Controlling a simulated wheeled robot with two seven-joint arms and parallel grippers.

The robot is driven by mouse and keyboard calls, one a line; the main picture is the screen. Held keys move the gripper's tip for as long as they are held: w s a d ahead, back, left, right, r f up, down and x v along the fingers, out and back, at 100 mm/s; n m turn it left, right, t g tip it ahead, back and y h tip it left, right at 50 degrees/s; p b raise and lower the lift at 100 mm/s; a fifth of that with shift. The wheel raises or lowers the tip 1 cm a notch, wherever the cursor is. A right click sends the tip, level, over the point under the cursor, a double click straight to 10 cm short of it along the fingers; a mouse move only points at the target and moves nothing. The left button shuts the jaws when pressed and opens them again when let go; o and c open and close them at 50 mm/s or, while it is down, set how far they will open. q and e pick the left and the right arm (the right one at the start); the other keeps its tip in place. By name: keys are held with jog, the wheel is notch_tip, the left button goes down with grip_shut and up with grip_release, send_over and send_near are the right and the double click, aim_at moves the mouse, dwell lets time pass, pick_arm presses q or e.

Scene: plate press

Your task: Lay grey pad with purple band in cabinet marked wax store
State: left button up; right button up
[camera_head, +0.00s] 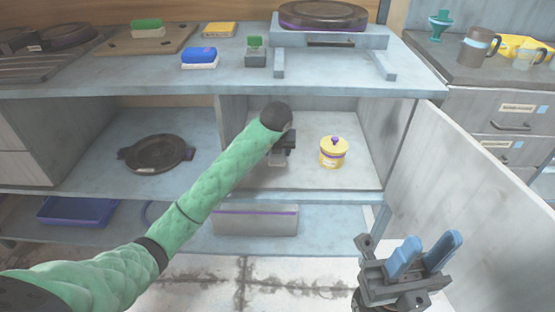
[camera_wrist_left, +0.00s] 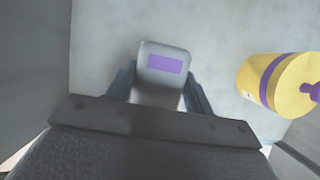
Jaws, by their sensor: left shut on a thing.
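My left gripper (camera_head: 284,150) reaches into the open cabinet compartment (camera_head: 350,180) under the worktop. It is shut on the grey pad with a purple band (camera_wrist_left: 163,85), which sits between its fingers in the left wrist view. In the head view the pad (camera_head: 277,159) is small and partly hidden by the gripper and arm. I cannot tell whether it touches the compartment floor. No label reading wax store is legible. My right gripper (camera_head: 424,256) is open and empty, low at the right, outside the cabinet.
A yellow lidded jar (camera_head: 333,153) with a purple band stands in the same compartment, right of the pad; it also shows in the left wrist view (camera_wrist_left: 268,82). The compartment's door (camera_head: 470,190) stands open at the right. A dark round pan (camera_head: 156,154) lies in the left compartment.

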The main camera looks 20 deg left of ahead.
pick_arm(q)
notch_tip(320, 180, down, 4)
jog(key=shift+r+b, duration=0.25)
jog(key=shift+b, duration=0.35)
jog(key=shift+w, duration=0.15)
jog(key=shift+f, duration=0.15)
jog(key=o, duration=1)
jog(key=shift+c, duration=0.2)
jog(key=p+v, duration=0.1)
jog(key=v, duration=0.5)
jog(key=shift+p, duration=0.3)
jog(key=shift+v, duration=0.85)
